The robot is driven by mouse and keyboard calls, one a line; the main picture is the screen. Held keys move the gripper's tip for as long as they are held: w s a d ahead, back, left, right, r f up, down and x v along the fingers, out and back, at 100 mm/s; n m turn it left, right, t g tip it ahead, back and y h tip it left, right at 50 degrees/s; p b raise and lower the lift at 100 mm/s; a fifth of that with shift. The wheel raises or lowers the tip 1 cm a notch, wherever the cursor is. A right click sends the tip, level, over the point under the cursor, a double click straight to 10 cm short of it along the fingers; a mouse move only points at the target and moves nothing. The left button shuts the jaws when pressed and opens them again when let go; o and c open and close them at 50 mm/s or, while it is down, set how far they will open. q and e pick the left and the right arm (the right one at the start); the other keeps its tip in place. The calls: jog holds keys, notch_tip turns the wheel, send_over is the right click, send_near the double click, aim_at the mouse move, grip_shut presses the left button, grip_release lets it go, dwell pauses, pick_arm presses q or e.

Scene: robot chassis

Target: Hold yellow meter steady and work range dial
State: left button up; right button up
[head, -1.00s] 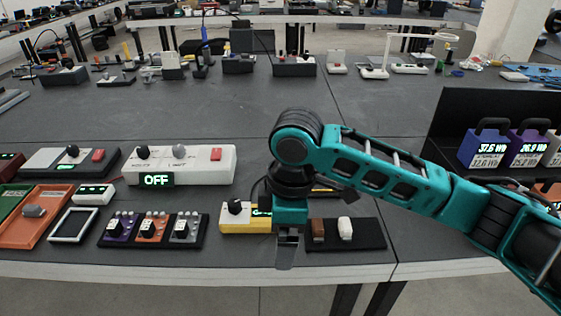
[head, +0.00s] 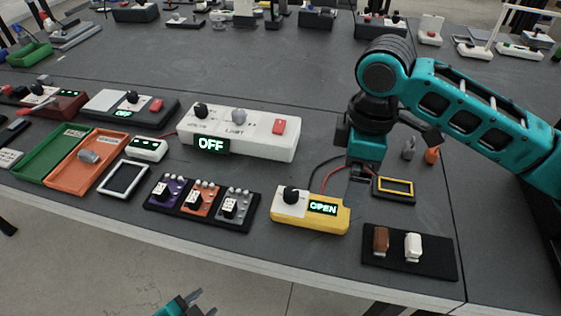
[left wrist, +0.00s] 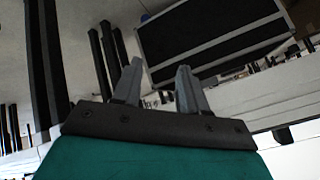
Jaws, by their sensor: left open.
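The yellow meter (head: 320,220) lies near the front edge of the table, with a white top panel, a black range dial (head: 291,195) and a green display (head: 323,208) reading OPEN. A red and a black lead run from its back. My left gripper (head: 199,301) is low at the bottom edge, in front of the table and apart from the meter. The left wrist view shows its two fingers (left wrist: 160,68) spread and empty. My right gripper (head: 361,174) points down behind and right of the meter, near a yellow-framed black piece (head: 393,187). Its fingers are mostly hidden.
A black tray (head: 440,262) with a brown and a white piece lies right of the meter. A black block of three dials (head: 178,205) lies to its left. A white strip box (head: 265,148) reading OFF is behind. Orange (head: 63,177) and green trays are far left.

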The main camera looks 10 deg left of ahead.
aim_at(343, 211)
pick_arm(q)
jog(key=w+d+r+m+h, duration=0.3)
jog(key=d+m+h, duration=0.7)
jog(key=m, duration=0.7)
jog(key=s+d+r+m+g+h, duration=0.1)
jog(key=d+r+m+g+h, duration=0.3)
jog(key=d+r, duration=0.7)
jog(key=d+r+m+g+h, duration=0.35)
jog(key=d+r+g, duration=0.25)
jog(key=r, duration=0.8)
jog(key=w+a+m+t+y, duration=0.4)
jog(key=w+a+m+y, duration=0.7)
jog(key=y, duration=0.5)
jog(key=w+a, duration=0.2)
jog(key=w, duration=0.1)
jog(key=shift+w+f, duration=0.2)
pick_arm(e)
notch_tip(343, 211, down, 13)
